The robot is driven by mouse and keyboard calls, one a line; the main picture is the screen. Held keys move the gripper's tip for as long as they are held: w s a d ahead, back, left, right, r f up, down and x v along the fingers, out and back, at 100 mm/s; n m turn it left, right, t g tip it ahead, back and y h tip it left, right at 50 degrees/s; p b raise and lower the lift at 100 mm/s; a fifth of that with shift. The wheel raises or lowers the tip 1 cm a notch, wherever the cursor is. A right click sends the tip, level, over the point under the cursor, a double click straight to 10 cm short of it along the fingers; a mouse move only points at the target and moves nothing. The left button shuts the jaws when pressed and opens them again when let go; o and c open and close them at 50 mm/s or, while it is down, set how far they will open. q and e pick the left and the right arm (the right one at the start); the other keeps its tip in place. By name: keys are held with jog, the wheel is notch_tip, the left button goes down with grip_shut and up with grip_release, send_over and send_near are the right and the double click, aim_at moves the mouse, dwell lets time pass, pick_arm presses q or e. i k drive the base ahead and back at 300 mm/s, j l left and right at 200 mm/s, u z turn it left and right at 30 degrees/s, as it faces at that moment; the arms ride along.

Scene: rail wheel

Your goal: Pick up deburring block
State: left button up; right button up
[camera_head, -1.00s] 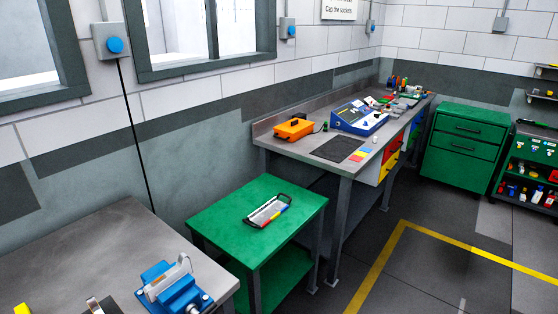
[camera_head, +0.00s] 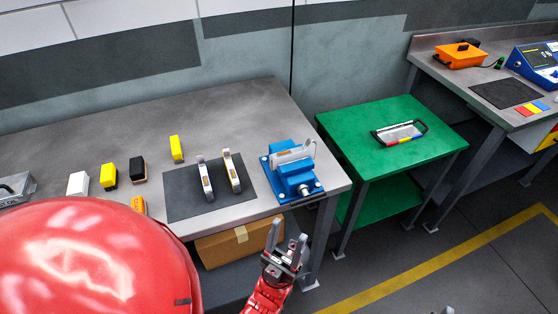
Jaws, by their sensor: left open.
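Several small blocks lie on the grey workbench (camera_head: 250,100): a white one (camera_head: 78,184), a yellow one with a dark base (camera_head: 108,176), a black one with a tan edge (camera_head: 138,169), an orange one (camera_head: 139,204) and a yellow one (camera_head: 176,149). I cannot tell for certain which is the deburring block. My left gripper (camera_head: 288,246) is open and empty, in front of the bench's front edge, apart from all the blocks. My red arm hides part of the bench at lower left. My right gripper cannot be made out.
A dark mat (camera_head: 182,205) carries two grey-and-tan tools (camera_head: 205,180). A blue vise (camera_head: 293,174) stands at the bench's right corner. A cardboard box (camera_head: 240,243) sits below. A green table (camera_head: 350,122) holds a handled frame (camera_head: 398,133). Floor at right is clear.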

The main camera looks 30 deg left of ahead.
aim_at(177, 151)
jog(key=u, duration=1.75)
